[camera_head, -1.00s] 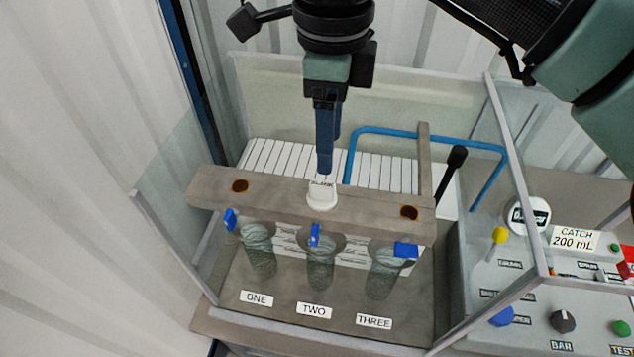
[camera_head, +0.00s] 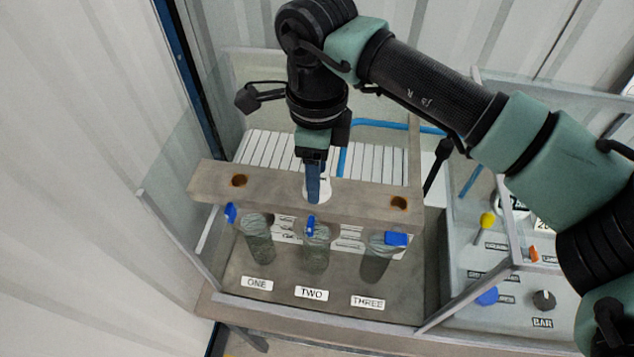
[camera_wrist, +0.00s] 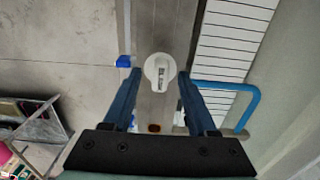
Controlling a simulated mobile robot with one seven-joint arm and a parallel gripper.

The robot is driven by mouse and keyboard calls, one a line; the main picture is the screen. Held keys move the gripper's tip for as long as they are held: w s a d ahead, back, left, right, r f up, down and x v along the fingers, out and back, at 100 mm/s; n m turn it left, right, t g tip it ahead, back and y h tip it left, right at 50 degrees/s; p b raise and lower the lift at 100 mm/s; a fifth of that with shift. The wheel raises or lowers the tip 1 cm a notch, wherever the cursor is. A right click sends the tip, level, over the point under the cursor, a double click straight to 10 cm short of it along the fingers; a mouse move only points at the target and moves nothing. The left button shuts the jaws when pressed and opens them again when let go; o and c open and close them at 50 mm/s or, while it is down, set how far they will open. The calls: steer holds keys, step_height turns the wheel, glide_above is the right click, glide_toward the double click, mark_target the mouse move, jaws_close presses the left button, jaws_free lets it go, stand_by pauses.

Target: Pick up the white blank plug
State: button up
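The white blank plug (camera_head: 318,193) sits upright in the middle of the grey-brown block (camera_head: 270,188), partly hidden behind my gripper in the head view. My gripper (camera_wrist: 159,72) is open, with one blue finger on each side of the plug and clear gaps between. In the head view my gripper (camera_head: 313,198) points down at the plug; whether its fingers touch anything cannot be told there.
Holes (camera_head: 239,180) flank the plug on the block. Below hang several clear cylinders (camera_head: 258,240) with blue taps, labelled ONE, TWO and THREE. Clear panels surround the bay. A blue pipe (camera_head: 390,126) runs behind, and a control panel (camera_head: 510,262) stands to the right.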

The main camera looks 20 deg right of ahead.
jaws_close()
